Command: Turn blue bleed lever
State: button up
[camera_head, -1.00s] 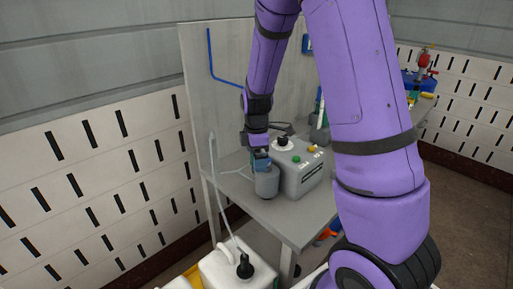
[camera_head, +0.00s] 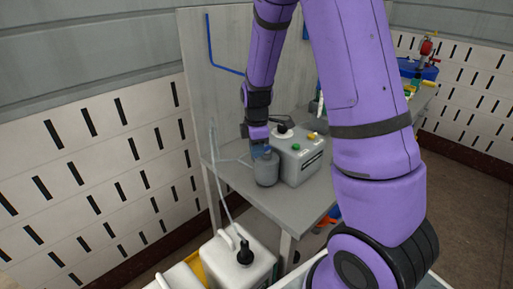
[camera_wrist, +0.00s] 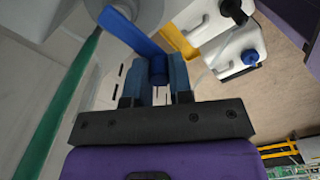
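The blue bleed lever (camera_wrist: 135,32) shows in the wrist view as a flat blue bar on a pale round body, with a short blue round stem (camera_wrist: 158,70) at its near end. My gripper (camera_wrist: 157,75) has one finger on each side of this stem. The stem fills the space between the fingers, and they appear closed against it. In the head view my gripper (camera_head: 260,147) is at the top of a grey cylinder (camera_head: 266,171) on the workbench. The lever is small and mostly hidden there.
A grey box (camera_head: 298,160) with green and yellow buttons stands right beside the cylinder on the grey bench (camera_head: 262,205). A white jug (camera_head: 238,262) with a black cap and a clear hose stands below in front. A panel rises behind the bench.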

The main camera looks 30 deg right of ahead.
grip_shut()
jog(key=shift+o, duration=0.3)
grip_release()
jog(key=shift+c, duration=0.4)
jog(key=shift+s+d, duration=0.25)
jog(key=shift+s, duration=0.4)
